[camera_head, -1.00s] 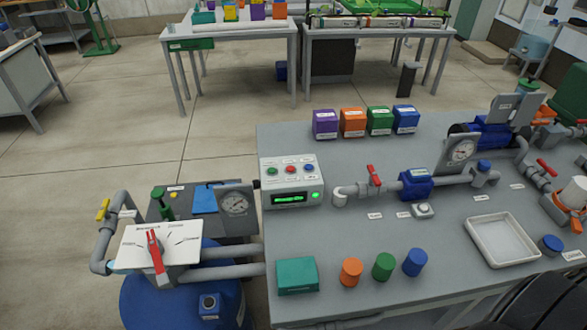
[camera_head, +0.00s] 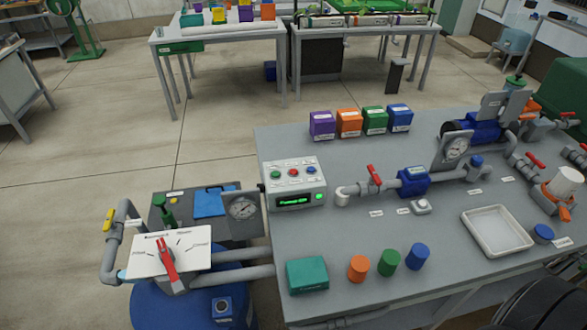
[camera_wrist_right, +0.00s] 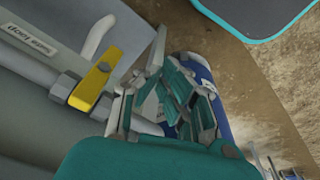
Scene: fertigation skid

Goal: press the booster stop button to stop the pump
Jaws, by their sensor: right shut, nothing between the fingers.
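The control box (camera_head: 292,183) stands on the left end of the grey bench. Its sloped top carries a green button (camera_head: 275,174), a red button (camera_head: 293,172) and a blue button (camera_head: 311,169) in a row. Their small labels are too small to read, so I cannot tell which is the booster stop. A display (camera_head: 295,201) glows green on its front, with a lit green lamp (camera_head: 319,196) beside it. In the right wrist view my right gripper (camera_wrist_right: 170,88) is shut and empty, near a yellow valve lever (camera_wrist_right: 95,85). My left gripper is not in view.
Left of the bench stand a blue tank (camera_head: 180,298), a red selector handle (camera_head: 167,262) and grey pipes. Colored blocks (camera_head: 348,122) line the bench's back; a teal block (camera_head: 307,274) and colored cylinders are in front. A white tray (camera_head: 497,231) lies right. Bench surface before the box is clear.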

